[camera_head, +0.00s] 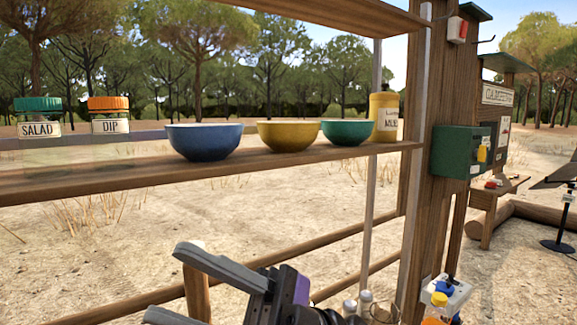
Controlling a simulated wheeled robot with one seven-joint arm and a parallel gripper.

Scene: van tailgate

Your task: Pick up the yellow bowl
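The yellow bowl (288,136) stands upright on the wooden shelf (90,180), between a blue bowl (204,142) on its left and a green bowl (347,132) on its right. The three bowls stand close together, and the yellow one looks empty from this low angle, though its inside is mostly hidden. My gripper (185,283) is at the bottom of the picture, below and in front of the shelf. Its two grey fingers point left and are spread apart with nothing between them.
A yellow container (383,112) stands right of the green bowl. A wooden post (428,130) with a green box (455,152) bounds the right. Another board (330,14) runs above the bowls.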

